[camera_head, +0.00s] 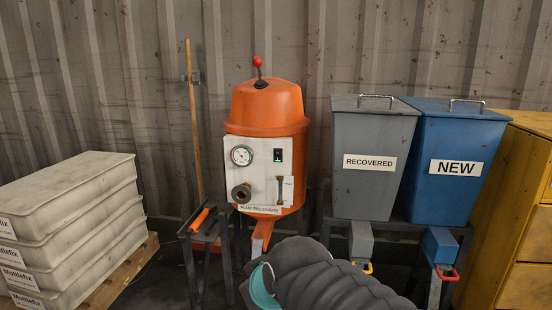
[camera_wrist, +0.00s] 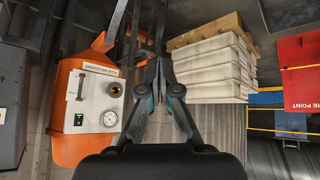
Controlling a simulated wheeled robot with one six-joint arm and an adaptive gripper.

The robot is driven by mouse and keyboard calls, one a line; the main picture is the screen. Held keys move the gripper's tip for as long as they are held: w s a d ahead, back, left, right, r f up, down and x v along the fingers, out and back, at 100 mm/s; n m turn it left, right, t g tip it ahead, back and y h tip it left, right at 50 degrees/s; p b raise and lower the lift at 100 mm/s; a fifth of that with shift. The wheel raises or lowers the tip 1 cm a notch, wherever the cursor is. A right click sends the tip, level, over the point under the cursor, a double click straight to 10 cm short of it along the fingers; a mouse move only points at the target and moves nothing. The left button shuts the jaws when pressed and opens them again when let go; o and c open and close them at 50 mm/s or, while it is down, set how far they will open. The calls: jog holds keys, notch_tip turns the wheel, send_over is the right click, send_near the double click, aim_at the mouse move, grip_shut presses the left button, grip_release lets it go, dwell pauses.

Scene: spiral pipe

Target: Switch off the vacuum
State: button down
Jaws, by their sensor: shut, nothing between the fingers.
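The vacuum is an orange flux recovery unit (camera_head: 260,112) in the middle of the head view. A small switch (camera_head: 278,155) with a green light sits on its white panel (camera_head: 262,190), right of a round gauge (camera_head: 241,155). In the wrist view the unit (camera_wrist: 65,145) appears upside down at left, with the green-lit switch (camera_wrist: 80,119) near the gauge (camera_wrist: 109,118). My gripper (camera_wrist: 158,66) is shut and empty, to the right of the unit in that view and apart from it. In the head view my dark arm covers the bottom centre; the fingertips are not visible there.
A red-knobbed lever (camera_head: 259,70) tops the unit. A grey RECOVERED bin (camera_head: 365,190) and blue NEW bin (camera_head: 455,145) stand right. Stacked white Mottlefix packs (camera_head: 70,205) lie left. A black stand (camera_head: 188,245) is close by the unit's left. A wooden pole (camera_head: 194,120) leans behind.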

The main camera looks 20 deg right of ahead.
aim_at(278, 153)
jog(key=w+d+r+n+t+h, duration=0.1)
jog(key=w+r+n+t, duration=0.2)
jog(key=w, duration=0.7)
jog(key=w+d+r+n+t, duration=0.2)
jog(key=w+r+t, duration=0.1)
jog(key=w, duration=0.6)
jog(key=w+d+r+n+t+h, duration=0.1)
jog(key=w+d+n+t+h, duration=0.1)
jog(key=w+d+h, duration=0.8)
jog(key=w+d+n, duration=0.1)
jog(key=w+d, duration=0.1)
jog(key=d, duration=0.1)
jog(key=shift+n+b, duration=0.35)
jog(key=shift+n, duration=0.05)
jog(key=shift+w+r, duration=0.15)
jog(key=shift+w, duration=0.05)
jog(key=x, duration=0.9)
jog(key=p+x, duration=0.1)
jog(key=x, duration=0.3)
jog(key=shift+w+d+r, duration=0.2)
jog(key=shift+w+r, duration=0.05)
jog(key=shift+r, duration=0.15)
